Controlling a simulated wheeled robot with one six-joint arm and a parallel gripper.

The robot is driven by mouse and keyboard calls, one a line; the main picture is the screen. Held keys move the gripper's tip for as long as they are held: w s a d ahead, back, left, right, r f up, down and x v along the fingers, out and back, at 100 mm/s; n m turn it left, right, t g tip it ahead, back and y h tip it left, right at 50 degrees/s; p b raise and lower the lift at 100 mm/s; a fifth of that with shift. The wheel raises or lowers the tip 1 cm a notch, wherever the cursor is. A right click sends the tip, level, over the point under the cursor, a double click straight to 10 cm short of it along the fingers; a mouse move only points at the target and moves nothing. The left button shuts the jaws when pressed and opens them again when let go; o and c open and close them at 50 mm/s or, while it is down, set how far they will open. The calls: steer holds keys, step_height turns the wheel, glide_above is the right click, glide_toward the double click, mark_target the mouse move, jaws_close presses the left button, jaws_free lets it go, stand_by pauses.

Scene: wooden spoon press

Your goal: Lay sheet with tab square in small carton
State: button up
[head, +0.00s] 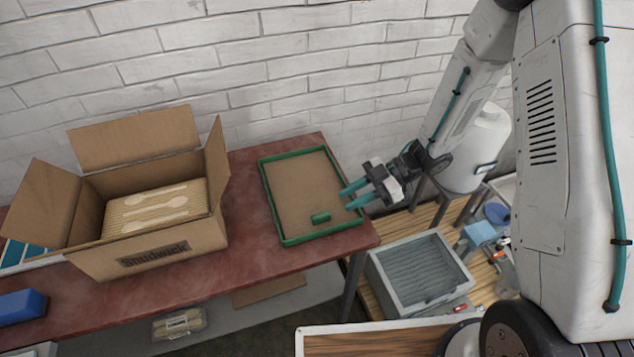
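A brown sheet (300,190) lies flat inside a shallow green-rimmed tray (267,200) on the red table. A small green tab (320,217) shows on the sheet near the tray's front edge. The open cardboard carton (150,255) stands to the left with its flaps spread. Inside it, a ribbed tan layer with several pale wooden spoons (160,203) shows. My gripper (346,200) has teal fingers spread apart with nothing between them. In the picture its fingertips overlap the tray's right rim, to the right of the tab; their height above it is hard to tell.
The red table (240,240) has a bare strip between carton and tray. A blue block (22,304) sits at its left front. A brick wall rises behind.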

mark_target(329, 212)
steer(key=shift+s+a+f+g, duration=0.3)
steer(key=shift+s+a, duration=0.1)
steer(key=shift+a, duration=0.05)
steer(key=x, duration=0.6)
steer(key=shift+w+a+f, duration=0.1)
steer(key=shift+f, duration=0.05)
jaws_close()
